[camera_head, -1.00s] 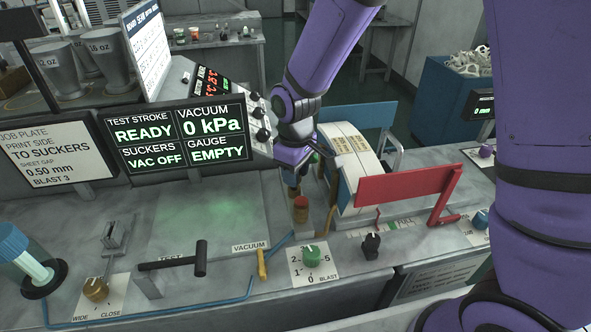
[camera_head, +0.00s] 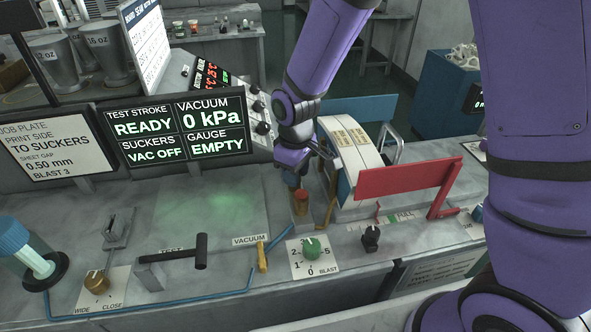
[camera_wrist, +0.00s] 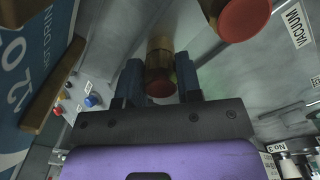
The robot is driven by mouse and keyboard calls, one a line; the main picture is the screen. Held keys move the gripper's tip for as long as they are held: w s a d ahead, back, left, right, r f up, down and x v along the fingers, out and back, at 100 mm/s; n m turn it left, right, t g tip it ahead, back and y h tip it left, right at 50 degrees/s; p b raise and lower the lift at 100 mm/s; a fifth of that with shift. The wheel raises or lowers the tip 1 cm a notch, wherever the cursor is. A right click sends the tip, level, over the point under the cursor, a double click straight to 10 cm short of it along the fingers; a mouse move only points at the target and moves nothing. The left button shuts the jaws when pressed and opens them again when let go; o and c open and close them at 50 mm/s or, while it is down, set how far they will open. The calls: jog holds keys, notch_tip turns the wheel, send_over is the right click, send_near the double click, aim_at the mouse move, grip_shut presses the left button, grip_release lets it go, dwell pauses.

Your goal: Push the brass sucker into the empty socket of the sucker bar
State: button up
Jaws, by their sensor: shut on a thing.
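My gripper (camera_wrist: 159,74) has its two blue fingers shut on a brass sucker (camera_wrist: 159,60), a short brass cylinder whose dark red end faces the wrist camera. A second brass sucker with a red top (camera_wrist: 243,16) stands to its right, apart from the fingers. It also shows in the head view (camera_head: 300,204), upright just in front of my gripper (camera_head: 293,180). In the head view the held sucker is mostly hidden by my gripper. The sucker bar and the empty socket cannot be made out clearly, and I cannot tell whether the held sucker touches a socket.
A sheet stack (camera_head: 352,150) stands close to the right of my gripper, with a red panel (camera_head: 405,180) in front. A black test lever (camera_head: 200,250), a yellow vacuum lever (camera_head: 262,257) and a green blast knob (camera_head: 311,246) lie nearer. The screen (camera_head: 178,130) reads VAC OFF.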

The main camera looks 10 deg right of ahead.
jog(key=o, duration=1)
notch_tip(320, 180, up, 11)
jog(key=shift+f, duration=0.15)
jog(key=s+d+r+m+t, duration=0.1)
jog(key=s+d+r+m, duration=0.1)
jog(key=s+d+r, duration=0.3)
jog(key=s+d+r+m+t, duration=0.2)
jog(key=s+d+r+m, duration=0.1)
jog(key=d+r, duration=0.45)
jog(key=s+d+r+m+t, duration=0.1)
jog(key=s+d+r+m, duration=0.1)
jog(key=s, duration=0.4)
jog(key=s+d+r+m+t, duration=0.1)
jog(key=s+d+r+m, duration=0.1)
jog(key=s+d, duration=0.3)
jog(key=shift+s+r, duration=0.4)
jog(key=shift+s, duration=0.4)
